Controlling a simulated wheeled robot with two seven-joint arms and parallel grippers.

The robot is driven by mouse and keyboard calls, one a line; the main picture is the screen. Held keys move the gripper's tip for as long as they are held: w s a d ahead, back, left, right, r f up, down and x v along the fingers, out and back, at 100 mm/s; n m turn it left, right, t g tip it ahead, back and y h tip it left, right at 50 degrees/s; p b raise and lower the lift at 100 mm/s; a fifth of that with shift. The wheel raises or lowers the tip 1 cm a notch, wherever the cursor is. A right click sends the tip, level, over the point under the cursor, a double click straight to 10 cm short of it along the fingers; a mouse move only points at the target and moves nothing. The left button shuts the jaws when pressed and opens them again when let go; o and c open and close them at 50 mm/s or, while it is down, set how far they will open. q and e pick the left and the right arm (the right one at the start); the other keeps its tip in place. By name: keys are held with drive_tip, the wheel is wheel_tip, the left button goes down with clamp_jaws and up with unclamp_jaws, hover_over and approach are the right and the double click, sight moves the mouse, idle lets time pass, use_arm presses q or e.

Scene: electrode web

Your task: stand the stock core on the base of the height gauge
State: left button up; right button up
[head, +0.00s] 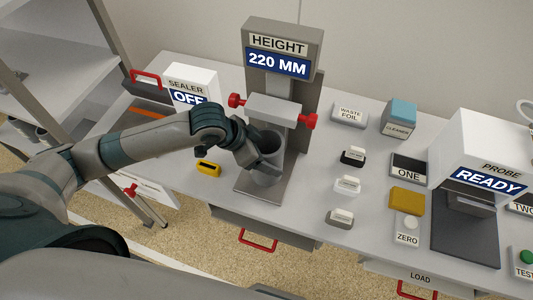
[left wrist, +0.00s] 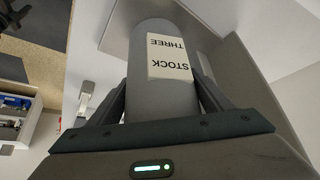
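The stock core (head: 267,172) is a grey, open-topped cylinder. It is upright over the base (head: 283,192) of the height gauge (head: 308,95), below the crossbar with red knobs. I cannot tell whether its bottom touches the base. The gauge display reads 220 MM. My left gripper (head: 256,152) reaches in from the left and is shut on the core, with its fingers along both sides. In the left wrist view the core (left wrist: 160,100) carries a label reading STOCK THREE. My right gripper is not in view.
A sealer (head: 190,82) reading OFF stands left of the gauge, with a yellow item (head: 208,168) in front. To the right are several small labelled blocks, a blue-topped cleaner box (head: 399,118), a yellow block (head: 406,200) and a probe station (head: 480,150) reading READY.

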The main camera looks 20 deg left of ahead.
use_arm(q)
drive_tip(key=o, duration=0.3)
drive_tip(key=shift+o, duration=0.2)
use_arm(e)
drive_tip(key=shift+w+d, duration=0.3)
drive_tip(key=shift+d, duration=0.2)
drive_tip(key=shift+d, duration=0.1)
use_arm(q)
drive_tip(key=shift+a+r, duration=0.1)
drive_tip(key=shift+r, duration=0.1)
drive_tip(key=b+v, duration=0.2)
drive_tip(key=v, duration=1)
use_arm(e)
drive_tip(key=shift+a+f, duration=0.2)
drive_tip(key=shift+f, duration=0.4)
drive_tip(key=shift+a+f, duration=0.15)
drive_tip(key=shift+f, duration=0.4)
use_arm(q)
drive_tip(key=shift+f, duration=0.1)
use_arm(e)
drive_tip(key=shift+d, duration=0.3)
